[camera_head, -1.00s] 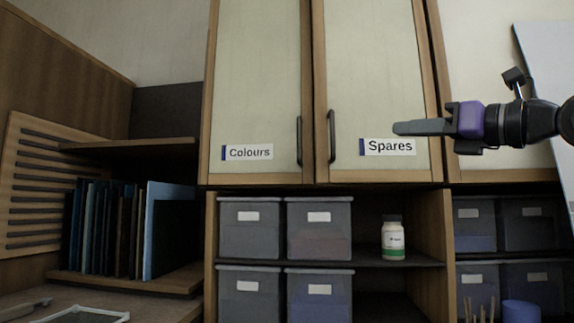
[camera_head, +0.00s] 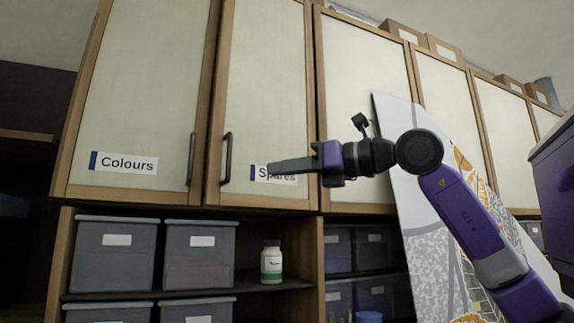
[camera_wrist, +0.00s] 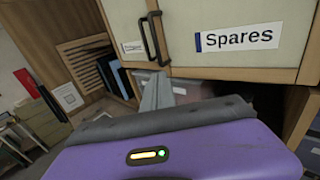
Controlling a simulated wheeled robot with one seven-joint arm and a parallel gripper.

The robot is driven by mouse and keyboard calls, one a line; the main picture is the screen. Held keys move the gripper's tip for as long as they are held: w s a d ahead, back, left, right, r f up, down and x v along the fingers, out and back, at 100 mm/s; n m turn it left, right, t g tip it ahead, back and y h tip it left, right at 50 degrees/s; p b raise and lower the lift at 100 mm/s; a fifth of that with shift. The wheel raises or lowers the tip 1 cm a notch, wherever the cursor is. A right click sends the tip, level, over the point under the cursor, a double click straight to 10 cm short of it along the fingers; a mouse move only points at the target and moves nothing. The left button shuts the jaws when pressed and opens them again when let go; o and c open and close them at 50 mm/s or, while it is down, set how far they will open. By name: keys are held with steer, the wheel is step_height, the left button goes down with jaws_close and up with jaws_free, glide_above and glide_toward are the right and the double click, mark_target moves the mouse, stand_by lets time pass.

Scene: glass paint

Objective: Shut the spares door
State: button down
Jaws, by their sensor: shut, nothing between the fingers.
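The spares door (camera_head: 268,90) is a pale panel in a wooden frame, with a dark upright handle (camera_head: 225,158) at its lower left and a "Spares" label. In the head view it looks flush with its neighbours; a small gap cannot be ruled out. Its label (camera_wrist: 237,40) shows fully in the wrist view. My gripper (camera_head: 270,170) is shut and empty. Its fingers point left across the label in the head view and hide part of it. In the wrist view the fingers (camera_wrist: 156,92) appear below the door's lower edge. Contact with the door cannot be told.
The Colours door (camera_head: 140,90) is beside it on the left and looks shut. Below are grey bins (camera_head: 116,255) and a white-and-green bottle (camera_head: 271,262) on an open shelf. A large patterned panel (camera_head: 425,240) leans against the cabinets at right, behind my arm.

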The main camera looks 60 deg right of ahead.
steer(key=p, duration=0.2)
glide_toward(221, 176)
steer(key=shift+w+a+f, duration=0.2)
steer(key=shift+w+a, duration=0.95)
steer(key=shift+w, duration=0.05)
steer(key=w, duration=0.3)
steer(key=shift+w+d, duration=0.25)
steer(key=shift+d, duration=0.15)
steer(key=shift+w+d, duration=0.15)
steer(key=shift+w, duration=0.1)
steer(key=shift+r, duration=0.2)
steer(key=shift+d, duration=0.1)
